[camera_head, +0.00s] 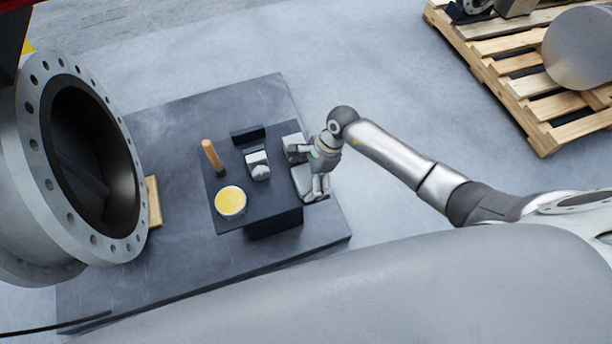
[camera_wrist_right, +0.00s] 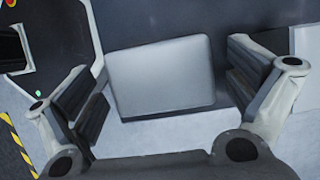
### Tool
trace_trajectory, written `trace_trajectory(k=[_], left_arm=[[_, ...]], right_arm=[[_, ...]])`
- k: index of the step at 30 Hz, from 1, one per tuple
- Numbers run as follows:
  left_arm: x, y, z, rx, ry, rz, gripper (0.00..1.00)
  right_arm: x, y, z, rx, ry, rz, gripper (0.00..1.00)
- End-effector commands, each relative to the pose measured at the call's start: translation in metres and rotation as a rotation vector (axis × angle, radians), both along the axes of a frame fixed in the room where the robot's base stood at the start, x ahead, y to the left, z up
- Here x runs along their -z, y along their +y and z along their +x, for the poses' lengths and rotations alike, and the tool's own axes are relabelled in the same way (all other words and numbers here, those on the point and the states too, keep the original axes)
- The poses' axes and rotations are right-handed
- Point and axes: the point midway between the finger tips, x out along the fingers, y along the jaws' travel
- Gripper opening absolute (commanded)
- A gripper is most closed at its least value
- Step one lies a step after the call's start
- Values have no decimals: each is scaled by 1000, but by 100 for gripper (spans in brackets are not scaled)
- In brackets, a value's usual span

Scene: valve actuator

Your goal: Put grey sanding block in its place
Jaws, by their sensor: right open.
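A grey rectangular block (camera_wrist_right: 160,76), which looks like the grey sanding block, lies between the fingers of my right gripper in the right wrist view. My right gripper (camera_head: 302,174) is open at the right side of the dark stand, with a finger on either side of the block and gaps between. In the head view the gripper partly covers a light grey surface there; I cannot tell block from support. My left gripper is not in view.
The dark stand (camera_head: 226,181) holds a wooden-handled tool (camera_head: 211,154), a yellow-topped tin (camera_head: 230,202) and a grey-white tool (camera_head: 258,166). A large flanged pipe (camera_head: 37,160) stands at left. A wooden pallet (camera_head: 545,108) lies far right.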

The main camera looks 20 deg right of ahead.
Motion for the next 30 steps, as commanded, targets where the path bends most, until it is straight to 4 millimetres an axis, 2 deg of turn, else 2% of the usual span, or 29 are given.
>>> trace_trajectory(k=[8,14,21,24,30], left_arm=[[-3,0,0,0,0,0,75],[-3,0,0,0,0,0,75],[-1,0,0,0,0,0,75],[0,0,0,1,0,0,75],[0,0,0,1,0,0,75]], right_arm=[[-5,-1,1,1,-2,0,100],[-35,-15,1,-2,-4,-3,100],[-83,-35,2,-2,-4,-3,100],[-97,-41,3,0,-3,-2,100],[-112,-46,2,0,-1,0,100]])
